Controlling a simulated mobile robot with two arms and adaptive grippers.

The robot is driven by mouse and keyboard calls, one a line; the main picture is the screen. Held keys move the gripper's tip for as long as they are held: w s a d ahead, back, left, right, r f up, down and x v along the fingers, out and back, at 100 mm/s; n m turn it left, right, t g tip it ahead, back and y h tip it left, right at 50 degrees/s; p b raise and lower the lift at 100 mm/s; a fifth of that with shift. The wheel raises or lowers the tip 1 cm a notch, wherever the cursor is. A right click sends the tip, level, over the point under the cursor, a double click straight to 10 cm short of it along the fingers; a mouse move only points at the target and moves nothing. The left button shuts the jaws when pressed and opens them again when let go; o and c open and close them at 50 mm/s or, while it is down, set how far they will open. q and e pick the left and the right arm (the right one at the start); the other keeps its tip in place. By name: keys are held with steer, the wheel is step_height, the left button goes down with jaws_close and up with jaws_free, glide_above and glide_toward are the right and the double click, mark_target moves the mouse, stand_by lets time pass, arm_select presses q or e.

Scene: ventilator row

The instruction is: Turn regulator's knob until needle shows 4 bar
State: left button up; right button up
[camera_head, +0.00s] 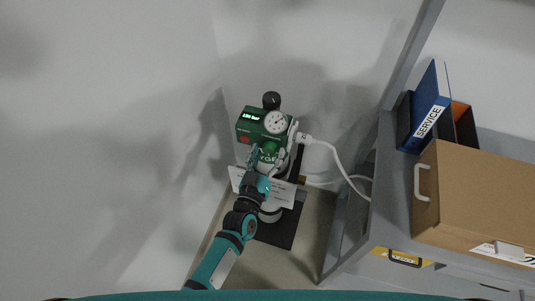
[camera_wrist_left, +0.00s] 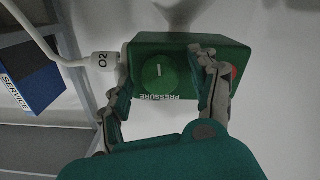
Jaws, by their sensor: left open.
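The green regulator (camera_head: 250,132) stands upright against the wall in the head view, with a round white gauge (camera_head: 276,122) on it. The needle is too small to read for sure. A lit green display sits beside the gauge. In the left wrist view the regulator's round green knob (camera_wrist_left: 158,73) has a short white mark, and the word PRESSURE is beside it. My left gripper (camera_head: 268,160) is open in front of the regulator. In the wrist view its fingers lie on either side of the knob, apart from it as far as I can see.
A white hose (camera_head: 340,163) runs from the regulator's right side, with an O2 plug (camera_wrist_left: 103,60). A grey shelf unit on the right holds a blue SERVICE binder (camera_head: 425,107) and a brown box (camera_head: 475,195). A white sheet (camera_head: 282,190) is behind my left wrist.

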arm_select(q)
steer(key=shift+s, duration=0.1)
steer(key=v, duration=1.1)
steer(key=shift+s, duration=0.35)
steer(key=shift+a, duration=0.15)
steer(key=s+a+f+m+g+y, duration=0.1)
steer(key=s+a+f+g, duration=0.2)
steer(key=f, duration=0.6)
steer(key=s+a+f+g+y, duration=0.15)
steer(key=s+f, duration=0.25)
steer(key=f, duration=0.5)
steer(key=s+a+f+m+g, duration=0.1)
steer(key=s+a+f+g, duration=0.25)
steer(key=f, duration=0.65)
steer(key=s+a+f+g+y, duration=0.1)
steer(key=s+a+f+g, duration=0.3)
steer(key=s, duration=0.7)
steer(key=s+a+f+g+y, duration=0.2)
steer(key=s+a+f+g, duration=0.2)
steer(key=s+a+f, duration=0.4)
steer(key=s+f, duration=0.2)
steer(key=s, duration=0.2)
steer(key=shift+s, duration=0.3)
steer(key=shift+d, duration=0.1)
